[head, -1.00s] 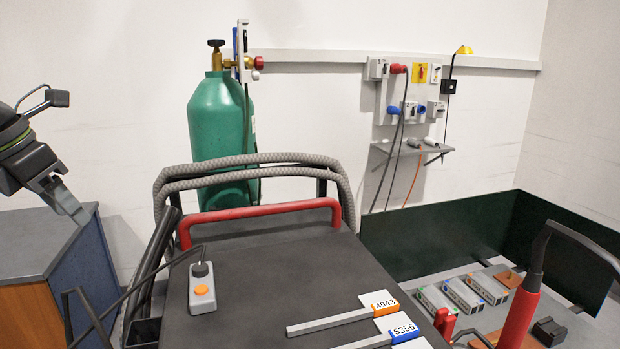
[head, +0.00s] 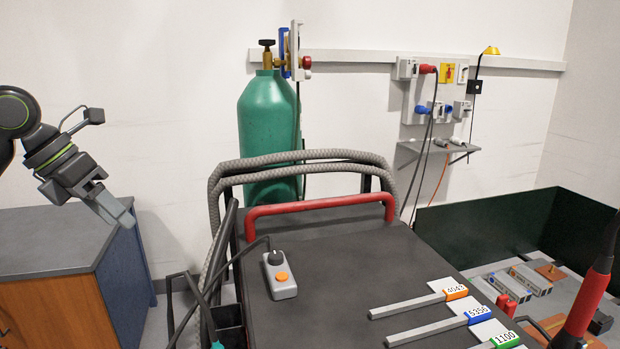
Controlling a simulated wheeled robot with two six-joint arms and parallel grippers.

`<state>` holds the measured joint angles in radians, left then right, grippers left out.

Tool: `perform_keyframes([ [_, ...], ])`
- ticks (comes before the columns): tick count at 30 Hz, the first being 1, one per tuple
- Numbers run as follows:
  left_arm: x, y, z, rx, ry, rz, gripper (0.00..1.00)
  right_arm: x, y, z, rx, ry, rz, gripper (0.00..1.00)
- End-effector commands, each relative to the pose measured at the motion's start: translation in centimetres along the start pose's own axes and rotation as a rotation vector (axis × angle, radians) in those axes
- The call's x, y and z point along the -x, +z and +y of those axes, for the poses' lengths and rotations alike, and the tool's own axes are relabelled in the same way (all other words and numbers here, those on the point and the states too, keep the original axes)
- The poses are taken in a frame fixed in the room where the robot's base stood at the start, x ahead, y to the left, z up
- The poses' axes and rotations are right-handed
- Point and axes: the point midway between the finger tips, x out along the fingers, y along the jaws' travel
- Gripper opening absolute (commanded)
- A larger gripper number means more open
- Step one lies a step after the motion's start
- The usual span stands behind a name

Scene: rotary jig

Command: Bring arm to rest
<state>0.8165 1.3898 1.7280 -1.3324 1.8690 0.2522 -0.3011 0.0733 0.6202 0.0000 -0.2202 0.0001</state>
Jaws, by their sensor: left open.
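My left gripper (head: 108,208) hangs at the left of the head view, at the end of my left arm (head: 45,150). It points down and to the right, its fingers in front of the grey-topped cabinet's right end. It is open, and I see nothing between its fingers. My right arm and gripper are not in view.
A cabinet (head: 60,243) stands below my left gripper. The dark cart (head: 340,260) has a red handle (head: 320,204), grey hoses, a small control box (head: 280,275) and several labelled bars. A green gas cylinder (head: 268,125) stands behind. A torch (head: 585,305) rises at the right.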

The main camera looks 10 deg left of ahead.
Motion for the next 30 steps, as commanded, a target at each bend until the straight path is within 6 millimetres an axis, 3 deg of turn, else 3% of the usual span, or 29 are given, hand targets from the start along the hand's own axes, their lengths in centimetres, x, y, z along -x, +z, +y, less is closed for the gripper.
perform_keyframes([
  [11, -9.6, 3.7, -0.2, 0.208, -0.523, -0.161, 0.49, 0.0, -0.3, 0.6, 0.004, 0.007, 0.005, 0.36],
  [14, -13.6, 4.7, 0.9, 0.378, -0.726, -0.255, 0.49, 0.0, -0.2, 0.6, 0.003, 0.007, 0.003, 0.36],
  [18, -20.5, 4.8, 4.9, 0.739, -0.975, -0.43, 0.49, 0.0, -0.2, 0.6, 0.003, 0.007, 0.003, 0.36],
  [20, -23.9, 3.9, 7.3, 0.922, -1.043, -0.509, 0.49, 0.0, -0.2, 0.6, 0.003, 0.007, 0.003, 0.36],
  [23, -29.8, 0.9, 11.3, 1.23, -1.1, -0.628, 0.49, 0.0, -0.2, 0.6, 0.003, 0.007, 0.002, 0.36],
  [26, -35.2, -3.2, 14.6, 1.504, -1.092, -0.721, 0.49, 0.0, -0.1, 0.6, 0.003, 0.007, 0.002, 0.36],
  [30, -42.4, -10.6, 17.5, 1.855, -1.017, -0.817, 0.49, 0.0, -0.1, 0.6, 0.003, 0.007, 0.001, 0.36],
])
